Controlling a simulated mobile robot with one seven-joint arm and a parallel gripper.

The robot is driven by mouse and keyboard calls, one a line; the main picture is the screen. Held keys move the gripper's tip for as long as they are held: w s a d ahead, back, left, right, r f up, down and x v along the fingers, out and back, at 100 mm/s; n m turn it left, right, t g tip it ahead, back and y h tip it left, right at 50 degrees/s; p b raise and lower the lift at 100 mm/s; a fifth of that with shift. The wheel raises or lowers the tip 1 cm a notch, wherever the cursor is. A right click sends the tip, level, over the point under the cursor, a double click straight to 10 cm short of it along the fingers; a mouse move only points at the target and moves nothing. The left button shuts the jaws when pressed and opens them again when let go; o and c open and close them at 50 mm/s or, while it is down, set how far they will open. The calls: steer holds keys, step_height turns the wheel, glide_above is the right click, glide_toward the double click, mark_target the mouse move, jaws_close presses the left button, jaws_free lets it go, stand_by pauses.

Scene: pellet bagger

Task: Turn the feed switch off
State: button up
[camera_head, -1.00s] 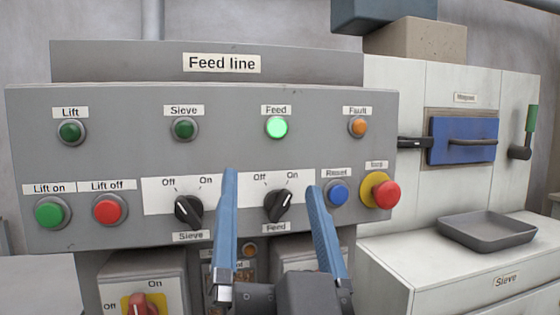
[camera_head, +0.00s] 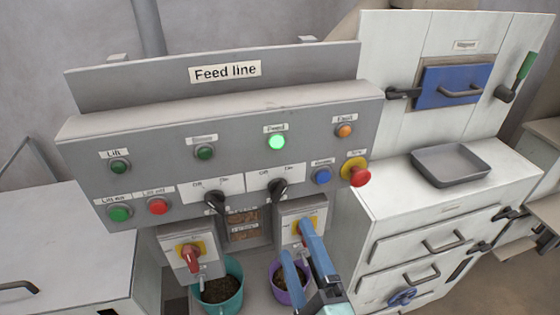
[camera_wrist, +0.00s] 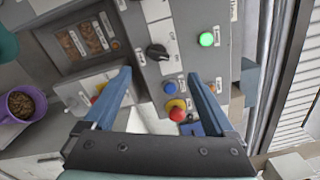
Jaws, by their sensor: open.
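The feed switch (camera_head: 279,188) is a black rotary knob on the grey Feed line panel (camera_head: 90,155), between Off and On marks. Its pointer leans up and right, towards On. The green Feed lamp (camera_head: 277,142) above it is lit. My gripper (camera_head: 298,240) is open and empty, with blue fingers. In the head view it shows below the feed switch, in front of the right isolator box (camera_head: 290,212). In the wrist view the knob (camera_wrist: 158,52) lies ahead of the gap between my fingertips (camera_wrist: 158,74), apart from them.
A red-and-yellow stop button (camera_head: 356,172) and blue Reset button (camera_head: 322,176) sit right of the knob. The Sieve switch (camera_head: 215,202) is left of it. A teal bucket (camera_head: 222,300) and purple bucket (camera_head: 280,296) stand below. A white cabinet (camera_head: 365,235) stands at the right.

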mark_target(278, 195)
steer(key=shift+m, duration=0.9)
steer(key=p+x, duration=0.2)
steer(key=x, duration=0.3)
steer(key=p+x, duration=0.2)
steer(key=x, duration=0.4)
steer(key=shift+w+f+p, duration=0.2)
steer(key=shift+w+p, duration=0.1)
steer(key=shift+w, duration=0.05)
steer(key=c, duration=1.4)
